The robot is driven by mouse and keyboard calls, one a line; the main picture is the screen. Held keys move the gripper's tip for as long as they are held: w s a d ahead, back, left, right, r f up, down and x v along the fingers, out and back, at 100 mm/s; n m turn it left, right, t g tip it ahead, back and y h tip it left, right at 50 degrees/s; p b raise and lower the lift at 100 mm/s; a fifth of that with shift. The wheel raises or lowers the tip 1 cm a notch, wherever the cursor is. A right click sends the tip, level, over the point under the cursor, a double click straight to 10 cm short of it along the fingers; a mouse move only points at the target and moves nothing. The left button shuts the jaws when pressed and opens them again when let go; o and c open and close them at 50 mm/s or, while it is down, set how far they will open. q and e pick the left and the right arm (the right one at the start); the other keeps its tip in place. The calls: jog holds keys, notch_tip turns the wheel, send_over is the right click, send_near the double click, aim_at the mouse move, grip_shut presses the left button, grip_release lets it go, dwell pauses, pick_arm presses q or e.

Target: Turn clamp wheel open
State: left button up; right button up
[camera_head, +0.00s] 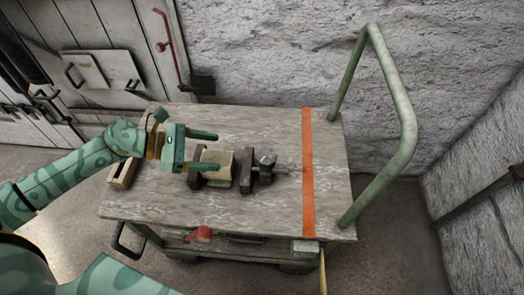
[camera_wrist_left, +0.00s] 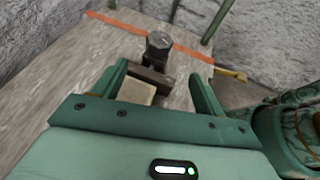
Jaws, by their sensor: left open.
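A dark metal clamp (camera_head: 244,172) sits on the cart's wooden top, with a pale block (camera_head: 217,158) between its jaws. A dark round knob-like part, apparently the clamp wheel (camera_head: 266,160), is at its right end. It also shows in the left wrist view (camera_wrist_left: 159,42), beyond the fingers. My left gripper (camera_head: 212,152) is open, its fingers pointing right, over the pale block and short of the wheel. In the left wrist view, the open fingers (camera_wrist_left: 160,82) flank the block (camera_wrist_left: 136,91), with nothing gripped. My right gripper is not in view.
The cart top (camera_head: 160,205) has an orange stripe (camera_head: 308,170) and a green push handle (camera_head: 405,120) at right. A small slotted wooden block (camera_head: 122,174) lies at the left edge. A red part (camera_head: 200,234) shows below the front edge. Rough walls stand behind and right.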

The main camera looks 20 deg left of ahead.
aim_at(259, 156)
pick_arm(q)
jog(key=b+x, duration=0.2)
jog(key=x, duration=1.2)
jog(key=shift+w+d+f+b, duration=0.15)
jog(key=shift+w+d+b, duration=0.1)
jog(key=shift+b, duration=0.15)
jog(key=shift+w+d+f, duration=0.15)
jog(key=shift+w+d, duration=0.05)
jog(key=shift+d, duration=0.25)
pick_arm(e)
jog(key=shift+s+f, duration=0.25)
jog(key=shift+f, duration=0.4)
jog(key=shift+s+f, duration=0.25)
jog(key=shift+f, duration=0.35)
pick_arm(q)
jog(key=c, duration=1)
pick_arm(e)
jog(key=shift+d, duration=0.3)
